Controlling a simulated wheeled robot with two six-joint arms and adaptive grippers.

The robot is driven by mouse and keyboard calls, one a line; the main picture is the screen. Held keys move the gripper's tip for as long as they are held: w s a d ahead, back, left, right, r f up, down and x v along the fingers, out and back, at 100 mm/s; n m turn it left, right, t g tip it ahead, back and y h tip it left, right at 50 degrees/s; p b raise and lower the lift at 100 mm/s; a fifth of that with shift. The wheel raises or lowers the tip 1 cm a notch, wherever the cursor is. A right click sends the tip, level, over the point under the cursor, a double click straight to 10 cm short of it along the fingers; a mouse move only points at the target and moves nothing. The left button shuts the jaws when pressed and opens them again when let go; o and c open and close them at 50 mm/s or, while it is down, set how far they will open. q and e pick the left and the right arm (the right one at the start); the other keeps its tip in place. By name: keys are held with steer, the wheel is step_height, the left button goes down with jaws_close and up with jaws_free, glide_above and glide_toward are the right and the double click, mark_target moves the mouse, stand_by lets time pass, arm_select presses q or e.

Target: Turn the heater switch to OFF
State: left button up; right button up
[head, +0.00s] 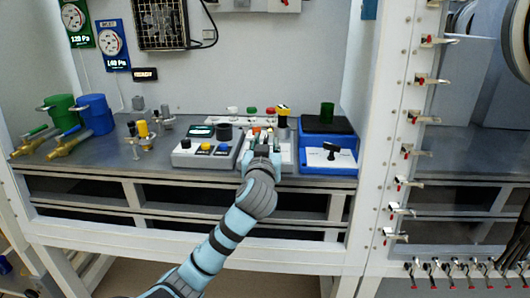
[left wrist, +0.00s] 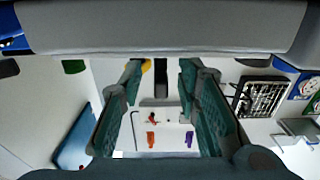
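A blue heater-like unit (head: 313,163) stands at the right end of the grey bench. Its sloped white front panel (head: 318,159) carries a black T-shaped handle (head: 331,149), which looks like the heater switch; its label is too small to read. My left gripper (head: 263,148) is over the white control box left of this unit, apart from the black handle. In the left wrist view its two green-padded fingers (left wrist: 160,88) are spread apart with nothing held between them. The handle cannot be made out in the wrist view. My right gripper does not show.
A grey box with yellow and blue buttons (head: 203,150) is left of my gripper. A yellow-topped knob (head: 283,110) rises behind it. Red-tipped valves (head: 405,182) line the white frame at right.

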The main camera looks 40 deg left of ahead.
arm_select(q)
steer(key=v, duration=0.7)
steer(key=shift+s, duration=0.1)
